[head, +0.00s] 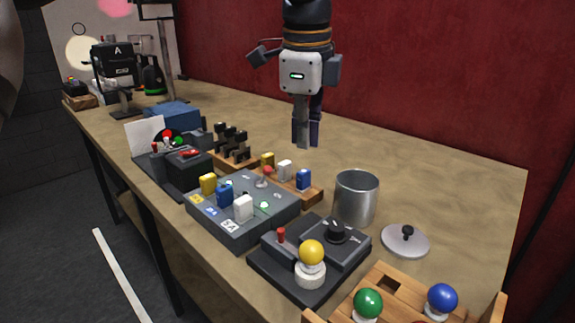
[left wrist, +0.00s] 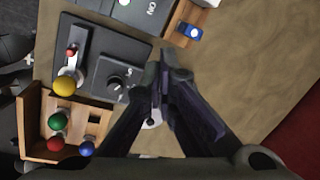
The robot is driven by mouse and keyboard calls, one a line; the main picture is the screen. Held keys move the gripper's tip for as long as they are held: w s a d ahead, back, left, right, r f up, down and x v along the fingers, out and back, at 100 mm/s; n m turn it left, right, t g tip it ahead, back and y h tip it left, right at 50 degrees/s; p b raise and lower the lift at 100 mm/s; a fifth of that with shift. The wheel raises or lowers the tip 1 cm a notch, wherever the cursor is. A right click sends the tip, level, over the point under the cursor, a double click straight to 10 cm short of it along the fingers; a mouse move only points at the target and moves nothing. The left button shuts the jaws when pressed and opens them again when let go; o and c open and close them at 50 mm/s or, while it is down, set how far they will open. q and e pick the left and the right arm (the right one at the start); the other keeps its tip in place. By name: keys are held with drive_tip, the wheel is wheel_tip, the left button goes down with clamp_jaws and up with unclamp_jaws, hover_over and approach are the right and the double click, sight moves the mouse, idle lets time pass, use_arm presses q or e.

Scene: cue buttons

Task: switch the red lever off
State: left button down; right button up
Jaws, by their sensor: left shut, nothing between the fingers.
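A short red-topped lever (head: 281,236) stands on the near black panel (head: 262,272), beside a yellow ball on a white base. It also shows in the left wrist view (left wrist: 72,50). Another lever with a red ball top (head: 267,171) stands at the far edge of the grey box (head: 262,222); I cannot tell its position clearly. My left gripper (head: 306,142) points down above the table, behind the grey box and apart from both levers. Its fingers (left wrist: 163,75) are shut and empty. My right gripper is not in view.
The near panel has a black dial (head: 336,230). A metal cup (head: 355,198) and a lid (head: 405,241) stand to its right. A wooden holder with green and blue balls (head: 442,297) is nearest. Black devices (head: 186,172) stand left; the table's back right is clear.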

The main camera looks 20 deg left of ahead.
sight(265, 176)
use_arm(q)
drive_tip(key=f, duration=0.3)
drive_tip(key=w+f, duration=0.1)
drive_tip(key=f, duration=0.5)
drive_tip(key=shift+w+a+f, duration=0.35)
drive_tip(key=shift+w+f, duration=0.05)
drive_tip(key=a, duration=0.1)
drive_tip(key=a+r, duration=0.1)
drive_tip(key=a, duration=0.1)
drive_tip(key=shift+s+r, duration=0.2)
drive_tip(key=shift+s+a, duration=0.1)
drive_tip(key=shift+a, duration=0.25)
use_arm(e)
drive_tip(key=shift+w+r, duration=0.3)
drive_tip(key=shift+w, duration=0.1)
